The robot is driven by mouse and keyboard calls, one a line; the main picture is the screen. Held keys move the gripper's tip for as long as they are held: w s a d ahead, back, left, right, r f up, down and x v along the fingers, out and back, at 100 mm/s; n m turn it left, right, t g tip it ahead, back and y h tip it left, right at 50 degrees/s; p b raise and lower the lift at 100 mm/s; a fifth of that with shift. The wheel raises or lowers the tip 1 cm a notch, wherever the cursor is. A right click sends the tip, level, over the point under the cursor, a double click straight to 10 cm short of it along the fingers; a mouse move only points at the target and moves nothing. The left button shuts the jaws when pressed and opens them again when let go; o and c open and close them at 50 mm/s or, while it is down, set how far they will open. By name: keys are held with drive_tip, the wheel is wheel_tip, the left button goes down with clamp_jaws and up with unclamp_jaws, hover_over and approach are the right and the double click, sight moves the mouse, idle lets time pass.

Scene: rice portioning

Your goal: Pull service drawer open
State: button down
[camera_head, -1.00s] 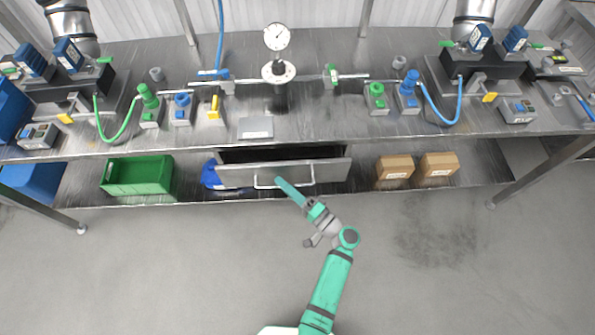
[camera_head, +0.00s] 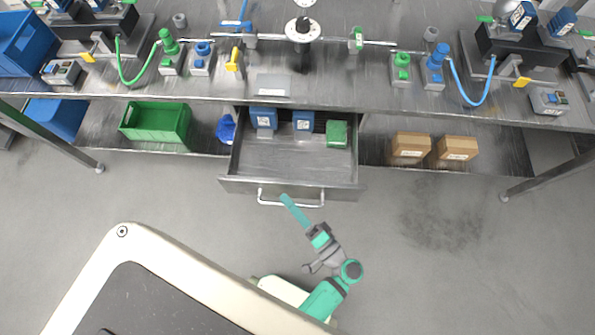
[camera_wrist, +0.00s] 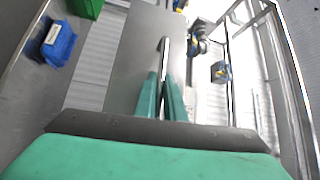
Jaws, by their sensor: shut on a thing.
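The service drawer (camera_head: 232,160) stands pulled out from under the bench in the head view, its inside showing. Its metal bar handle (camera_head: 268,203) runs across the front. My gripper (camera_head: 285,200) is at the middle of the handle, its green fingers shut on the bar. In the wrist view the handle (camera_wrist: 164,46) passes between the two green fingers of my gripper (camera_wrist: 163,82). The drawer holds two blue boxes (camera_head: 263,118) (camera_head: 303,121) and a green box (camera_head: 337,134) along its back.
A green crate (camera_head: 157,124) and a blue item (camera_head: 226,128) are on the shelf left of the drawer. Two cardboard boxes (camera_head: 411,146) (camera_head: 457,149) are to its right. Bench legs (camera_head: 548,171) stand at both sides. The floor in front is clear.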

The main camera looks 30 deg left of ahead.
drive_tip(key=shift+s, duration=0.3)
drive_tip(key=c, duration=1.9)
unclamp_jaws()
drive_tip(key=shift+o, duration=0.2)
drive_tip(key=shift+d, duration=0.1)
drive_tip(key=v, duration=1)
drive_tip(key=shift+d, duration=0.35)
drive_tip(key=shift+s+f, duration=0.1)
drive_tip(key=shift+f, duration=0.05)
